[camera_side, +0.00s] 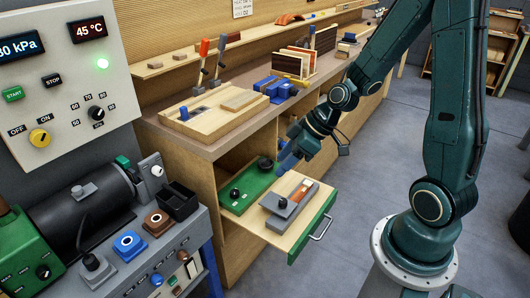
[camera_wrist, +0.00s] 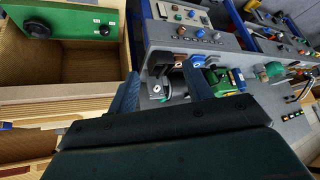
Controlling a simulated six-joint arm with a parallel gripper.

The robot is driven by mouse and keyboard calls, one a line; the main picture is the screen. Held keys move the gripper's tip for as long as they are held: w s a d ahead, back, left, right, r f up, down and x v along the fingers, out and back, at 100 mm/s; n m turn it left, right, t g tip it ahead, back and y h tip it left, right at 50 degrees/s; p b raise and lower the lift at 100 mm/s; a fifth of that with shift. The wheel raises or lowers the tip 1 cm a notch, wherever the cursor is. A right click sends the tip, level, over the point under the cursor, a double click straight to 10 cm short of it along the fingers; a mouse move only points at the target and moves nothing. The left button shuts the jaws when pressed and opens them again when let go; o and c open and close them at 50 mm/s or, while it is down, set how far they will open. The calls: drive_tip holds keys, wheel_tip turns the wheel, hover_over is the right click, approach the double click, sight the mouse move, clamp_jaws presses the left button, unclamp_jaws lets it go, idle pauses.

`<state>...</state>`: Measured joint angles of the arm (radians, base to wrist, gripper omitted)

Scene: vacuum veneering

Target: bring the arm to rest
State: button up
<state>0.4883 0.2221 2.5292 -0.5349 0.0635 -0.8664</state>
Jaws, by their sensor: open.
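My gripper (camera_side: 286,159) hangs at the end of my dark green arm, above the inner part of the pulled-out drawer (camera_side: 318,222) in the side view. Its blue fingers point down and left. In the wrist view my gripper (camera_wrist: 163,88) shows two fingers standing apart, with nothing held between them. The bench's control panels lie beyond them in that view. In the side view my gripper is above and apart from the grey holder with wood pieces (camera_side: 289,203) that sits in the drawer.
A green plate with black knobs (camera_side: 238,196) lies left of the grey holder. The wooden worktop (camera_side: 215,140) carries boards and blue clamps behind my gripper. A grey machine bench (camera_side: 150,250) with a black cylinder (camera_side: 92,205) stands at left. The floor (camera_side: 350,190) right of the drawer is clear.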

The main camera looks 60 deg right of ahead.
drive_tip(key=s+a+r+m+h, duration=0.1)
drive_tip(key=s+r+m+h, duration=0.1)
drive_tip(key=s+r, duration=0.5)
drive_tip(key=s+a+r+m+h, duration=0.1)
drive_tip(key=s+r+m+h, duration=0.1)
drive_tip(key=s+r, duration=0.6)
drive_tip(key=shift+s+a+r+m, duration=0.25)
drive_tip(key=shift+a+r+m, duration=0.05)
drive_tip(key=shift+r+m, duration=0.6)
drive_tip(key=shift+o, duration=0.4)
drive_tip(key=shift+w, duration=0.1)
idle(0.4)
